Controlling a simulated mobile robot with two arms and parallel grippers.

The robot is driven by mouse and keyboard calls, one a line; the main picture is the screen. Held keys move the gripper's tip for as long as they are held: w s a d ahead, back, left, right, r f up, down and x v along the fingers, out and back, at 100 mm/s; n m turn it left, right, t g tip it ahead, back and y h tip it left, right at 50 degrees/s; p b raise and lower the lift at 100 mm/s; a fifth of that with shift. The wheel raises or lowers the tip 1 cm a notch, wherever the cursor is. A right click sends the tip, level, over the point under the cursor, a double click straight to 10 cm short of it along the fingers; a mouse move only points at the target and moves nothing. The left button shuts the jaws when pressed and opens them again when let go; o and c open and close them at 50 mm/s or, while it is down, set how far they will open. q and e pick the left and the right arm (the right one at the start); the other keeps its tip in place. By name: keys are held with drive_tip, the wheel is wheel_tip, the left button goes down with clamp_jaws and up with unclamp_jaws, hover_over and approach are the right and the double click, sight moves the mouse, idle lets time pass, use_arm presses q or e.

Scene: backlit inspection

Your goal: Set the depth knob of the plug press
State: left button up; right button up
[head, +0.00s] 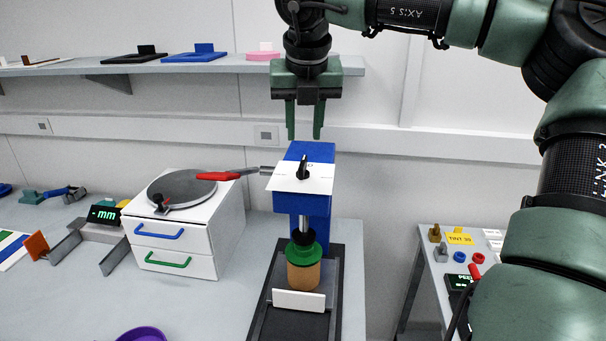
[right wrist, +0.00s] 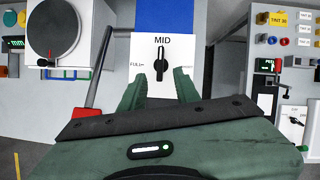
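The plug press (head: 303,204) is a blue column with a white top plate (head: 318,182) carrying the black depth knob (head: 303,168). In the right wrist view the knob (right wrist: 160,65) stands with its bar upright, in line with the label MID above it; a label beginning FULL is at its left. My right gripper (head: 304,133) points down above the knob, its fingers apart and empty. In the right wrist view its fingers (right wrist: 159,88) show on either side below the knob, not visibly touching it. My left gripper is not in view.
The press lever's red handle (head: 218,176) sticks out left, over a white drawer unit (head: 170,243). Under the press stands a tan cylinder (head: 303,276) with a green collar (head: 303,253). A side table (head: 436,292) with small parts is at right. A shelf (head: 120,68) runs behind.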

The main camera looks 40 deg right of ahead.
sight(303, 162)
drive_tip(key=p+x, duration=0.2)
drive_tip(key=x, duration=0.5)
drive_tip(key=shift+f, duration=0.15)
drive_tip(key=shift+w+d+f, duration=0.1)
drive_tip(key=shift+w+f, duration=0.05)
drive_tip(key=shift+f, duration=0.35)
drive_tip(key=shift+c, duration=0.3)
